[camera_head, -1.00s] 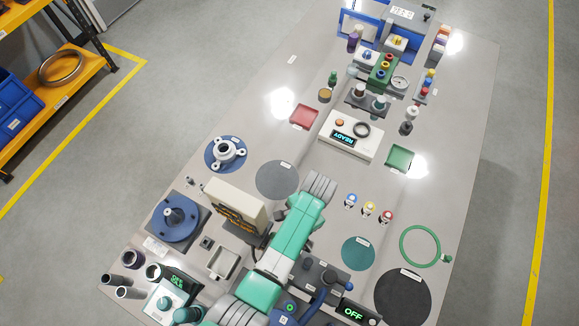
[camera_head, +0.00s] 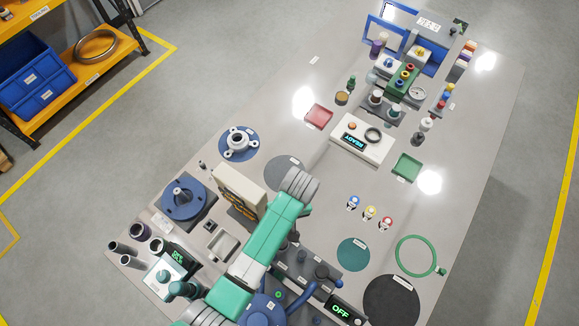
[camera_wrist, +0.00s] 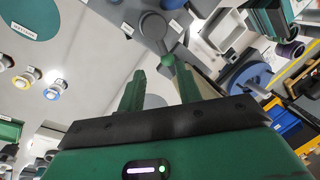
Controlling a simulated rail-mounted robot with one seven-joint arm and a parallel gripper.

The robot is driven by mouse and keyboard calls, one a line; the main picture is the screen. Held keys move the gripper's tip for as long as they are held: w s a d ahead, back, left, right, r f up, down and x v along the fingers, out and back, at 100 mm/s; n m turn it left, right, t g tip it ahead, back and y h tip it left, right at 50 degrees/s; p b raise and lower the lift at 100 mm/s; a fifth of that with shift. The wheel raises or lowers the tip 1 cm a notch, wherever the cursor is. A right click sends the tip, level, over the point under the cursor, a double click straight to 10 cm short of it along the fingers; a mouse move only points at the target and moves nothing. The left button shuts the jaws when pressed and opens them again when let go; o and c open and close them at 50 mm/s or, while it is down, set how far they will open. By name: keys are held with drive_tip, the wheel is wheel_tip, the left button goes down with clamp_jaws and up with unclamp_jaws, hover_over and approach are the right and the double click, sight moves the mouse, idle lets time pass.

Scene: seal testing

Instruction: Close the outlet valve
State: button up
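A dark grey valve block (camera_head: 312,280) with a round knob (camera_head: 321,271) lies beside my forearm at the lower middle of the head view. I cannot read which valve is the outlet. The wrist view shows a round grey part (camera_wrist: 153,25) and a small green ball (camera_wrist: 168,62) just beyond the fingertips; I cannot tell whether they belong to the outlet valve. My gripper (camera_wrist: 160,73) has its two green fingers apart with nothing visibly held between them. In the head view my arm hides the gripper.
A black OFF display (camera_head: 341,313) stands right of the block. A beige box (camera_head: 240,187) and a metal tray (camera_head: 222,244) lie left of my arm. Blue, yellow and red small parts (camera_head: 370,212) stand to the right.

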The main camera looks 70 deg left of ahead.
drive_tip(key=f, duration=0.2)
drive_tip(key=s+f+n, duration=0.1)
drive_tip(key=f, duration=0.2)
drive_tip(key=s+f+n+b, duration=0.1)
drive_tip(key=f, duration=0.1)
drive_tip(key=shift+d+f, duration=0.35)
clamp_jaws()
